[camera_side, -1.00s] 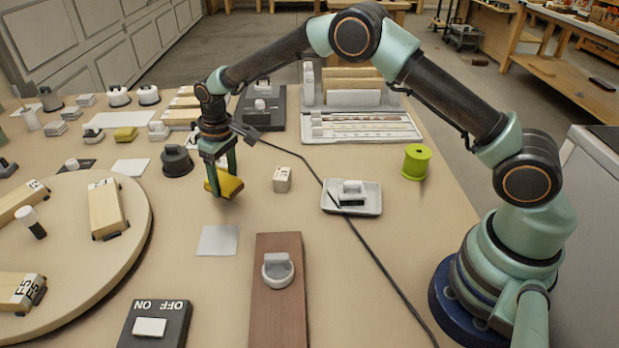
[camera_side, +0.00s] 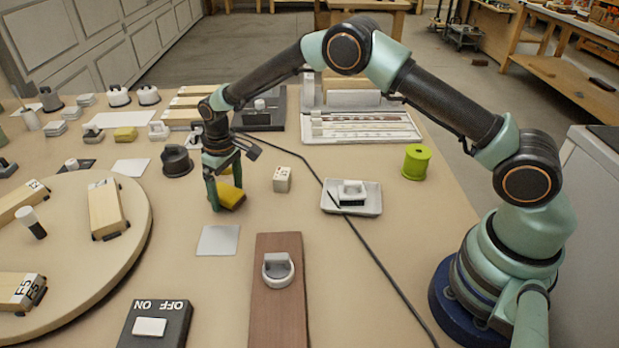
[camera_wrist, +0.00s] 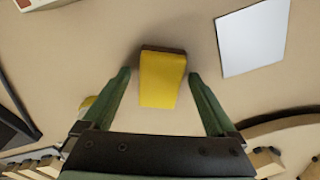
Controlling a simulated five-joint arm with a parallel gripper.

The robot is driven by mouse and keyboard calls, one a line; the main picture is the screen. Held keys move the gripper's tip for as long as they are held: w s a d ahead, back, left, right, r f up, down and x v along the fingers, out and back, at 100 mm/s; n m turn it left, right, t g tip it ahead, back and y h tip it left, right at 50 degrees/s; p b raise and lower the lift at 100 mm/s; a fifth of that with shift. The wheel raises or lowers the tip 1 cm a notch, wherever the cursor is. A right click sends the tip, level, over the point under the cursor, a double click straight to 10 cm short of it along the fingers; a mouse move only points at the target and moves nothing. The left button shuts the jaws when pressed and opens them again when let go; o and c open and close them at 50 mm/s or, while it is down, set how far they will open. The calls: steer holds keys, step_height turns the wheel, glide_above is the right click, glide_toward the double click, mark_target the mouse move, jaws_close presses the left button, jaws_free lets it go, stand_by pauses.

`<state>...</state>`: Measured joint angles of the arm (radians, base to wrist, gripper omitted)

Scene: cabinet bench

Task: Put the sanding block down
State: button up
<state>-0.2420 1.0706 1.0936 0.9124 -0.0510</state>
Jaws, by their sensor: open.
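The sanding block (camera_side: 231,197) is yellow with a dark brown underside. It rests on the bench top, and in the wrist view the block (camera_wrist: 162,80) lies between the finger lines. My gripper (camera_side: 227,190) is open around it, with the fingers pointing down. In the wrist view there is a gap between the block and each finger of my gripper (camera_wrist: 158,75). One finger partly hides the block in the side view.
A grey square plate (camera_side: 218,240) lies just in front of the block. A small pale cube (camera_side: 282,179) stands to the right, and a dark round-based object (camera_side: 177,161) to the left. A round turntable (camera_side: 75,225) fills the left. A black cable crosses the bench.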

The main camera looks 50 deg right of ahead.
step_height(320, 180, up, 12)
steer(key=f, duration=0.1)
step_height(320, 180, up, 10)
steer(key=f+t, duration=0.1)
glide_above(229, 193)
steer(key=s+d, duration=0.4)
steer(key=s+d+r+m+t, duration=0.1)
steer(key=s+d, duration=0.3)
steer(key=s, duration=0.6)
steer(key=s+d+r+m+t, duration=0.2)
steer(key=s+d, duration=0.3)
steer(key=s, duration=0.5)
steer(key=shift+s+d+r+t, duration=0.15)
steer(key=shift+s+r+t, duration=0.25)
steer(key=shift+r, duration=0.35)
